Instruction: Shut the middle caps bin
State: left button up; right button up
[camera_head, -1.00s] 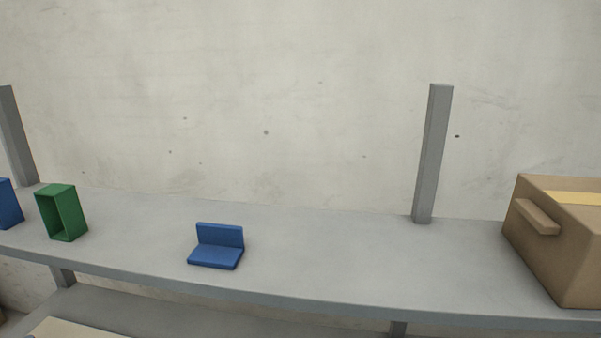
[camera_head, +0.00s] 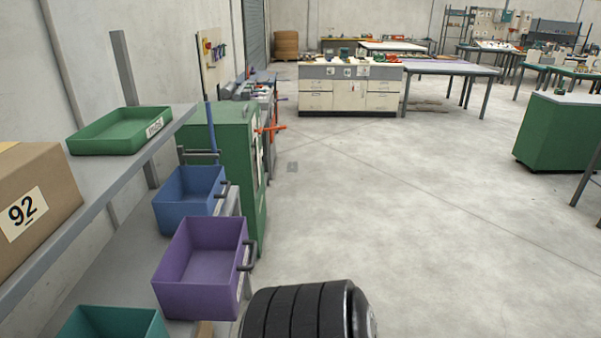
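Several open-topped bins with dark front handles stand along a lower shelf at the left. The purple bin (camera_head: 200,268) is between the blue bin (camera_head: 189,200) behind it and the teal bin (camera_head: 112,324) nearest me, which the bottom edge cuts off. The purple and blue bins appear to stick out past the upper shelf's edge, with their insides visible and seemingly empty. I cannot read a caps label on any of them. Neither of my grippers is in view.
A cardboard box (camera_head: 36,207) marked 92 and a shallow green tray (camera_head: 121,131) sit on the grey upper shelf. A green cabinet (camera_head: 225,150) stands just beyond the bins. The concrete floor (camera_head: 400,215) to the right is wide open. A white workbench (camera_head: 349,88) is farther back.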

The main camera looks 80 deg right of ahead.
aim_at(200, 275)
jog(key=z, duration=2.15)
